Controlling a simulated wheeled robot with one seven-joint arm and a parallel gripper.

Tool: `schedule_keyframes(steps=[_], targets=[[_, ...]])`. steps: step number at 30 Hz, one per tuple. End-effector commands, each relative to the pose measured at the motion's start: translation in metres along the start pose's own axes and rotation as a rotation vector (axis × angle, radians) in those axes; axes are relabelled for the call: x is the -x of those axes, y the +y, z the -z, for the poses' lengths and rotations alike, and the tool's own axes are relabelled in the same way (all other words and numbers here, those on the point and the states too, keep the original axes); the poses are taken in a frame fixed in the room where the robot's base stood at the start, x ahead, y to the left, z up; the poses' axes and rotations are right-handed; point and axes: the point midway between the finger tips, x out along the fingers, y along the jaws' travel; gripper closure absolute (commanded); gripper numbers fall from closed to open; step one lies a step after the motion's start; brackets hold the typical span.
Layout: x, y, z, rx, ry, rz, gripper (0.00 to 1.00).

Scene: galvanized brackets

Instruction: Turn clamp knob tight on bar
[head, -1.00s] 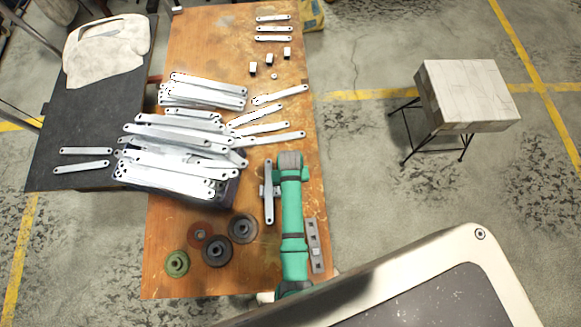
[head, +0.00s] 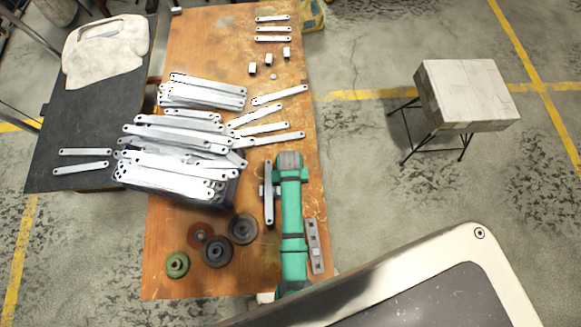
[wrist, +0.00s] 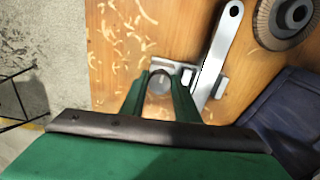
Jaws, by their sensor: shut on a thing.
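The clamp knob (wrist: 159,83) is a round grey knob in the wrist view. It sits between the two green fingers of my gripper (wrist: 160,92), which are shut on it. The clamp (wrist: 187,72) is a small metal block beside it, against the bar. The bar (wrist: 220,48) is a flat galvanized strip with a hole near its end, just right of the knob. In the head view the bar (head: 268,190) lies lengthwise left of my green arm. My arm hides the knob and fingertips there. How tight the clamp is cannot be told.
A large pile of galvanized brackets (head: 180,135) lies left of the bar. Several grinding discs (head: 217,251) lie at the table's lower left. A grey slotted strip (head: 314,245) lies right of my arm. Pale shavings (wrist: 115,45) are scattered on the wooden table (head: 200,40).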

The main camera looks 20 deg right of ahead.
Motion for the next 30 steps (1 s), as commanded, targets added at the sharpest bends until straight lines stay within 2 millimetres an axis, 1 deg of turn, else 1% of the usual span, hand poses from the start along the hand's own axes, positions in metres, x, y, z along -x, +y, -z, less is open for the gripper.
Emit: schedule_keyframes(steps=[5, 30], targets=[[0.0007, -0.0004, 0.0024, -0.190, 0.006, 0.001, 0.94], [0.0011, 0.0000, 0.0021, -1.167, 0.005, 0.002, 0.94]])
